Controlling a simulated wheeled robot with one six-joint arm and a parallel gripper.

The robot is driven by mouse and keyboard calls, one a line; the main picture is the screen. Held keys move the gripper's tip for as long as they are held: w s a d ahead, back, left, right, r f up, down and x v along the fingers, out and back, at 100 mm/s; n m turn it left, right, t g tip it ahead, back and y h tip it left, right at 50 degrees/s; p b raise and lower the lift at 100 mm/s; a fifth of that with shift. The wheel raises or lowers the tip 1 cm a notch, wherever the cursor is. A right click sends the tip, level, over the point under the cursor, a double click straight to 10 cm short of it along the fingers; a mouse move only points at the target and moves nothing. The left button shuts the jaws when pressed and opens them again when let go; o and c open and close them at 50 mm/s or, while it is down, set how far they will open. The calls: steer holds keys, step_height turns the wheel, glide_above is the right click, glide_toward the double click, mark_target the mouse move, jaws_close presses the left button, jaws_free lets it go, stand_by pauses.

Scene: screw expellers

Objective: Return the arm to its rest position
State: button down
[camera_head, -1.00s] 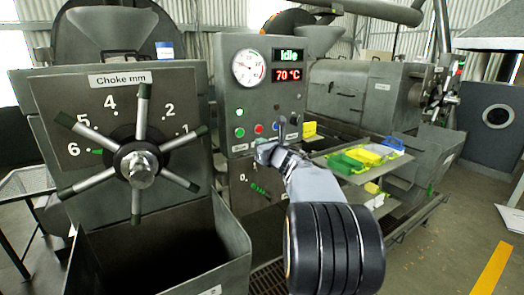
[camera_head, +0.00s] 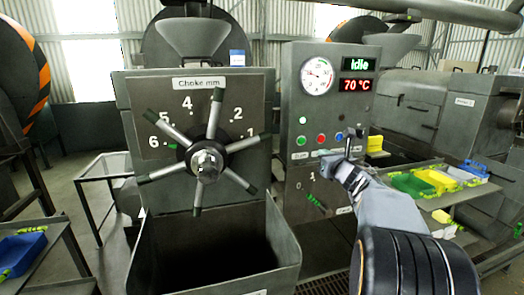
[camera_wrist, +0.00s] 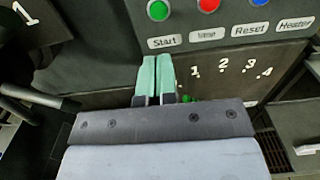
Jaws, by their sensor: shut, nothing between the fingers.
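My gripper (camera_wrist: 156,80) shows in the wrist view with its two green fingertips together and nothing between them. It is in front of the lower part of the control panel (camera_wrist: 200,20), below the Start button (camera_wrist: 158,10). In the head view my arm reaches up from the lower right to the grey control panel (camera_head: 296,100), and my gripper's fingertips are hard to make out there.
The choke wheel (camera_head: 206,160) stands on the machine left of the panel, above an open bin (camera_head: 285,245). A shelf with green and yellow trays (camera_head: 412,184) is right of my arm. A side table with a blue tray (camera_head: 22,248) is at far left.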

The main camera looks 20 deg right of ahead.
steer(key=s+d+f+m+g+h, duration=0.2)
steer(key=d+f+m+g+h, duration=0.15)
steer(key=m, duration=0.55)
steer(key=s+d+f+m+g+h, duration=0.25)
steer(key=f+m, duration=0.25)
steer(key=m, duration=0.4)
steer(key=s+a+f+m+g, duration=0.4)
steer(key=s+a+f+m, duration=0.1)
steer(key=m, duration=0.5)
steer(key=s+a+f+m+g+y, duration=0.1)
steer(key=s+a+f+m+y, duration=0.1)
steer(key=s+a, duration=0.3)
steer(key=s+a+f+m+g+y, duration=0.2)
steer(key=s+a, duration=0.3)
steer(key=a, duration=0.7)
steer(key=s+a+f+m+g+y, duration=0.1)
steer(key=s+a+f+m+y, duration=0.2)
steer(key=a, duration=0.6)
steer(key=shift+s, duration=1.3)
